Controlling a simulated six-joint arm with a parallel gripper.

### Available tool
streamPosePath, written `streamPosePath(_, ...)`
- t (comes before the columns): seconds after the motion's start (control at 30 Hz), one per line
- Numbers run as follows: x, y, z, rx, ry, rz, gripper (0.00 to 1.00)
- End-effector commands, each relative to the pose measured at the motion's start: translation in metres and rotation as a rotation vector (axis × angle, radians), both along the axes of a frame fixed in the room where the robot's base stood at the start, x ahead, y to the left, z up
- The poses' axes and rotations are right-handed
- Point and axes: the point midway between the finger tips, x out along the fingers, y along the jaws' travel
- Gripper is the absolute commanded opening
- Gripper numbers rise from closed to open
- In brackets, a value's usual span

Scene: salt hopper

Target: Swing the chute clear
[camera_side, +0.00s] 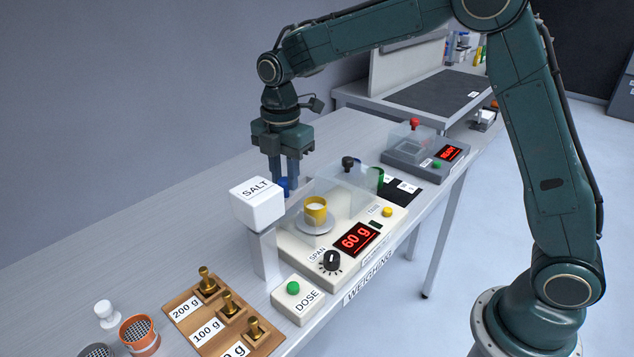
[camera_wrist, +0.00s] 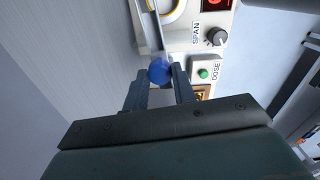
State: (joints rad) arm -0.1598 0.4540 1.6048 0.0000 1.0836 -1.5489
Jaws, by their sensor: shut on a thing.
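The salt hopper (camera_side: 257,204) is a white block marked SALT on a post at the left of the weighing scale. My gripper (camera_side: 284,187) points down just behind it, its fingers shut on a blue knob (camera_wrist: 159,71). The knob shows between the fingertips in the wrist view, and only partly behind the hopper in the side view. I take it as the chute's handle; the chute itself is not clearly visible. A yellow cup (camera_side: 316,214) with white contents stands on the round scale pan (camera_side: 314,228), near the hopper. The red display (camera_side: 357,240) reads 60 g.
Clear draft panels with a black knob (camera_side: 347,163) stand behind the cup. The DOSE button (camera_side: 293,288) and SPAN dial (camera_side: 332,262) are in front. Brass weights (camera_side: 228,302) sit in a wooden rack at front left. The bench left of the hopper is bare.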

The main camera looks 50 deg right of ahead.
Motion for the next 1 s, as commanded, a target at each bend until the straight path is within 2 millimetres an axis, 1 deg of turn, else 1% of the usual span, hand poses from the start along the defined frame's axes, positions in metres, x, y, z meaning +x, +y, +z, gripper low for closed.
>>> streamPosePath(0.27, 0.018, 0.004, 0.0, 0.0, -0.001, 0.219, 0.0)
streamPosePath(0.47, 0.032, 0.011, 0.0, 0.0, -0.001, 0.409, 0.0)
streamPosePath(0.7, 0.046, 0.022, 0.001, 0.0, -0.003, 0.637, 0.0)
streamPosePath(1.0, 0.06, 0.04, 0.001, 0.0, -0.003, 0.922, 0.0)
